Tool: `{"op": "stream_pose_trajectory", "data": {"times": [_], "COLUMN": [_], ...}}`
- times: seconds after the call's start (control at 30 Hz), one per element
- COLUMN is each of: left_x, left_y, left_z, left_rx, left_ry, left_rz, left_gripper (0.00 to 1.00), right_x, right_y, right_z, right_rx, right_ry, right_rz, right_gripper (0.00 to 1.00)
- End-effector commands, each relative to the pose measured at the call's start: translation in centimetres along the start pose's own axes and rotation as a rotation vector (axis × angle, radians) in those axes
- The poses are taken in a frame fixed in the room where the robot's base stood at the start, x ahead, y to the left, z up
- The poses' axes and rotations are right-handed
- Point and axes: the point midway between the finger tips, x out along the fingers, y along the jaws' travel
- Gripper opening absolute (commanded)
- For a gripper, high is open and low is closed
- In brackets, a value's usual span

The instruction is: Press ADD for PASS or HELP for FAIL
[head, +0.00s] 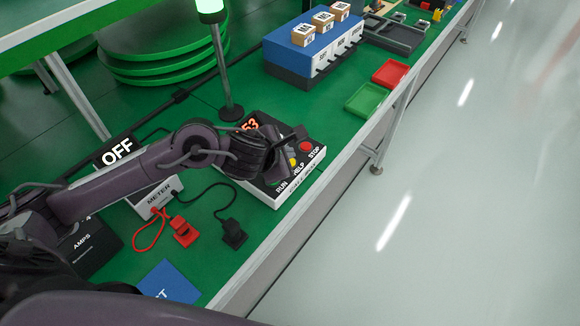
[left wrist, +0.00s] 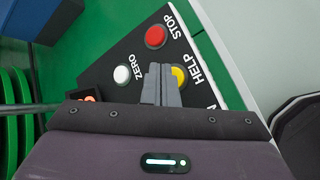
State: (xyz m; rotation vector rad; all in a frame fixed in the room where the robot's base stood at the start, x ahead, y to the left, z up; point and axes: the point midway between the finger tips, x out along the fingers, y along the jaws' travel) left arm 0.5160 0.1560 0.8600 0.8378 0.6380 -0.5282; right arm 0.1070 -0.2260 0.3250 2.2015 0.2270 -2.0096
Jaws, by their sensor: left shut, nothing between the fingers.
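The button box (head: 313,172) stands on the green bench, with labels RUN, HELP and STOP readable in the head view. In the left wrist view I see the yellow HELP button (left wrist: 178,77), the red STOP button (left wrist: 155,37) and the white ZERO button (left wrist: 122,74). No ADD label shows. My left gripper (head: 280,162) is over the box, shut and empty. In the left wrist view its fingertips (left wrist: 160,70) lie between ZERO and HELP and overlap the yellow button's edge; I cannot tell whether they touch it. My right gripper is not in view.
A red readout (head: 249,124) is partly hidden by my arm. Nearby are a meter (head: 155,198), a red clip (head: 184,232), a black clip (head: 233,234), an OFF sign (head: 117,150) and a lit green lamp (head: 210,8). Red (head: 390,73) and green (head: 366,98) trays lie beyond.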

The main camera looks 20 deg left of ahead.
Motion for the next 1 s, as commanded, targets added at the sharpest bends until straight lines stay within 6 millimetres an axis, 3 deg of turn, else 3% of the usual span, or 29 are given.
{"op": "stream_pose_trajectory", "data": {"times": [1.0], "left_x": [-0.01], "left_y": [0.0], "left_z": [0.01], "left_rx": [0.0], "left_ry": [0.0], "left_rz": [0.0], "left_gripper": [0.0], "right_x": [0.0], "right_y": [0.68], "right_z": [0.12], "right_rx": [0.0], "right_ry": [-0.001], "right_rz": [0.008], "right_gripper": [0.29]}}
